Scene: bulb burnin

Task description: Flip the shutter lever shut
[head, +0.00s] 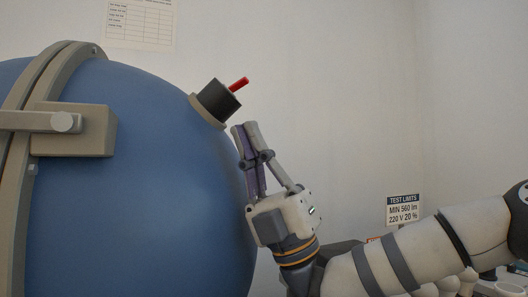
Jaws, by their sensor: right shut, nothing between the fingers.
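The shutter lever (239,84) is a short red stick. It juts up and to the right from a black cylindrical housing (218,100) on a beige collar. The housing sits on the upper right of a large blue sphere (150,170). My right gripper (245,127) is just below and right of the housing, fingers pointing up, shut and empty. The fingertips appear apart from the lever. Whether they touch the sphere or collar, I cannot tell. My left gripper is not in view.
A beige band with a clamp block (85,128) and a bar crosses the sphere at the left. A test limits sign (403,210) and a paper chart (140,22) are on the wall. Small pale objects stand at the lower right. Space above the lever is clear.

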